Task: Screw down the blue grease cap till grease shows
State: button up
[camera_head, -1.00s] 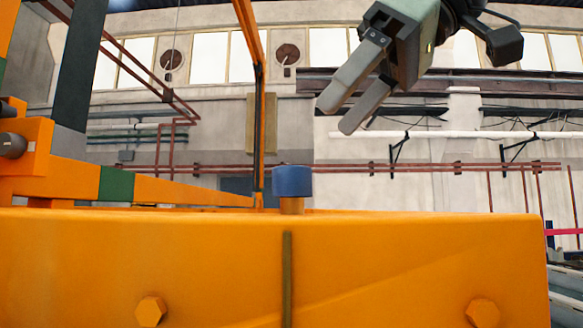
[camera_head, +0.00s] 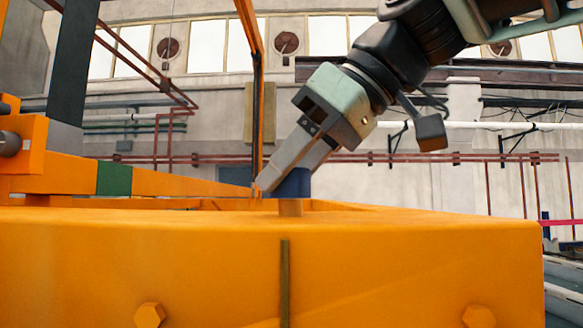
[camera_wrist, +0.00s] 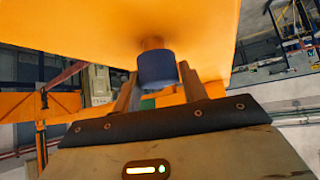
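The blue grease cap (camera_head: 296,182) sits on a short brassy stem (camera_head: 290,208) on top of the orange machine body (camera_head: 400,265). In the wrist view the cap (camera_wrist: 157,69) hangs toward me below its stem. My gripper (camera_head: 268,182) reaches down from the upper right, tilted, and its near finger covers the cap's left part in the head view. In the wrist view my gripper (camera_wrist: 158,72) has one finger on each side of the cap, with narrow gaps showing. I see no grease.
An orange frame with a green band (camera_head: 114,178) runs along the left, and a thin upright orange post (camera_head: 256,80) stands behind the cap. Hex bolts (camera_head: 149,315) stick out of the machine's front face. The space right of the cap is clear.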

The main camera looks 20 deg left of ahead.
jog(key=c, duration=0.4)
jog(key=shift+c, duration=0.2)
jog(key=shift+m+t, duration=0.3)
jog(key=m+t+h, duration=0.1)
jog(key=m+t, duration=0.1)
jog(key=m, duration=0.1)
jog(key=shift+m+t+b, duration=0.3)
jog(key=shift+t+b, duration=0.05)
jog(key=shift+t, duration=0.05)
jog(key=m+t+h, duration=0.1)
jog(key=m, duration=0.1)
jog(key=m+t+h, duration=0.2)
jog(key=m, duration=0.1)
jog(key=shift+a+r+m, duration=0.1)
jog(key=shift+m, duration=0.2)
jog(key=m+t+h+p, duration=0.1)
jog(key=m+h+p, duration=0.1)
jog(key=m+h, duration=0.2)
jog(key=shift+r+m+p, duration=0.1)
jog(key=shift+m+p, duration=0.25)
jog(key=shift+m, duration=0.35)
jog(key=m+h+p, duration=0.2)
jog(key=m, duration=0.1)
jog(key=shift+h, duration=0.4)
jog(key=shift+m+h+p, duration=0.3)
jog(key=shift+m+p, duration=0.05)
jog(key=shift+m, duration=0.35)
jog(key=shift+f, duration=0.2)
